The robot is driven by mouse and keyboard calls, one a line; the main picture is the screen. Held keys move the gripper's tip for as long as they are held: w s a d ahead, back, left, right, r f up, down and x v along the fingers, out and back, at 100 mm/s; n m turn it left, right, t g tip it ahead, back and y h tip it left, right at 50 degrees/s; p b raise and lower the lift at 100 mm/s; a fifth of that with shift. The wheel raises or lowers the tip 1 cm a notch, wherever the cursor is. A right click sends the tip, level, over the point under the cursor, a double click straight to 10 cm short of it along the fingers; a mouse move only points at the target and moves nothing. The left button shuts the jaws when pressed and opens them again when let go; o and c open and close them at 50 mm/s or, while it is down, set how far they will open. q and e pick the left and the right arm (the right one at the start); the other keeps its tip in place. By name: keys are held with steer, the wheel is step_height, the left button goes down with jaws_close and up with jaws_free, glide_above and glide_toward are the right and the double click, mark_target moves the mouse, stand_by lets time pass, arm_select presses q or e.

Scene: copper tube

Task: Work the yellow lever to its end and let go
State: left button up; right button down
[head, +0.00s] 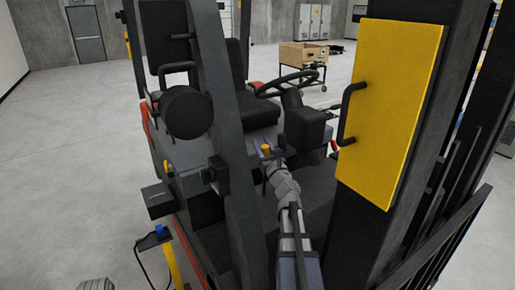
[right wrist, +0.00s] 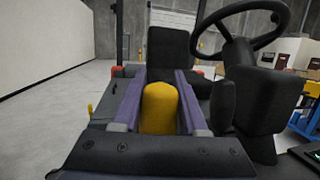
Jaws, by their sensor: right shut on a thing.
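The yellow lever (right wrist: 160,108) shows in the right wrist view as a rounded yellow knob between the two purple-grey fingers of my right gripper (right wrist: 160,76). The fingers lie along both sides of the knob and are shut on it. In the head view the lever's yellow top (head: 265,148) pokes up at the fingers of my right gripper (head: 266,155), just in front of the forklift's seat. The lever's lower part is hidden by the gripper. My left gripper is not in view.
The forklift's steering wheel (head: 288,82) and dark column stand close to the right of the lever. The seat (head: 224,95) is behind it. A dark pillar (head: 232,150) rises to the left. A yellow panel (head: 390,105) with a black handle is at the right.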

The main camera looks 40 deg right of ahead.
mark_target(267, 153)
steer(key=shift+s+a, duration=0.1)
steer(key=shift+s, duration=0.35)
steer(key=shift+c, duration=2.2)
jaws_free()
steer(key=b+v, duration=0.2)
steer(key=v, duration=0.6)
steer(key=shift+w, duration=0.1)
steer(key=shift+f, duration=0.15)
